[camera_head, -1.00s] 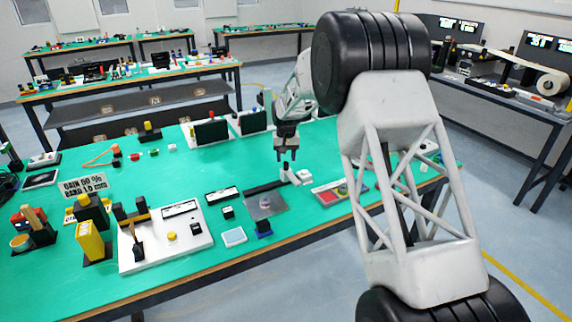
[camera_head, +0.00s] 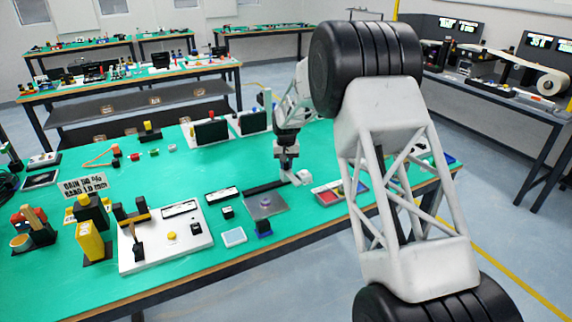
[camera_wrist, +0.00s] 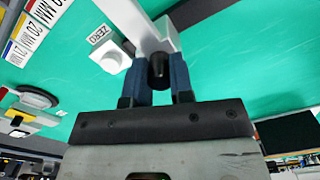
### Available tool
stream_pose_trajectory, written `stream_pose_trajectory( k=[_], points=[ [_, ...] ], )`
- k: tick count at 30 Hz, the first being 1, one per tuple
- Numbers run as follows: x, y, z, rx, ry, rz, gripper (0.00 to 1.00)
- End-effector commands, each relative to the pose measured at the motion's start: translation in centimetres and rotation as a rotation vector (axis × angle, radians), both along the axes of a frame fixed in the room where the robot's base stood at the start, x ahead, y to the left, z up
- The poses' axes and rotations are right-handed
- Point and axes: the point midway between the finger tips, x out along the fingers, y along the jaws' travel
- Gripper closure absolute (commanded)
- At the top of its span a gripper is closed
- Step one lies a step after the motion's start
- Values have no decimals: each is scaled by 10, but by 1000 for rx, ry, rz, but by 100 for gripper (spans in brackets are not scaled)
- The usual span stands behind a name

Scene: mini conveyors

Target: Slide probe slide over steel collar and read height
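My gripper (camera_head: 287,165) is low over the green table at the probe stand. In the wrist view, the gripper's blue fingers (camera_wrist: 161,80) lie on both sides of a dark round knob (camera_wrist: 159,68) with no clear gap. The knob belongs to the white probe slide (camera_wrist: 147,28), a long pale bar beyond the fingertips. In the head view my gripper mostly hides the slide. A small round purplish-grey piece, perhaps the steel collar (camera_head: 266,201), stands on a grey square plate (camera_head: 270,211) in front of the stand, apart from my gripper.
A white block with a ZERO label (camera_wrist: 108,57) is beside the slide. A tray with coloured blocks (camera_head: 327,197) lies to its right. A white panel (camera_head: 140,250) and yellow block (camera_head: 90,240) stand left. Dark screens (camera_head: 210,132) stand behind.

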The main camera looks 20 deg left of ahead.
Motion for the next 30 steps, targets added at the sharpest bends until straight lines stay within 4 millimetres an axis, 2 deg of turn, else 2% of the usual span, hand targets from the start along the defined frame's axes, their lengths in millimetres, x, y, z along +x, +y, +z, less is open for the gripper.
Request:
stream_pose_trajectory(
  k=[7, 11, 25, 30],
  points=[
    [0, 1, 0, 0, 0, 0, 100],
    [-7, 8, 0, 0, -1, 1, 100],
    [-75, 76, 0, -1, 1, 3, 100],
    [-92, 92, 0, -1, 0, 1, 100]
  ],
)
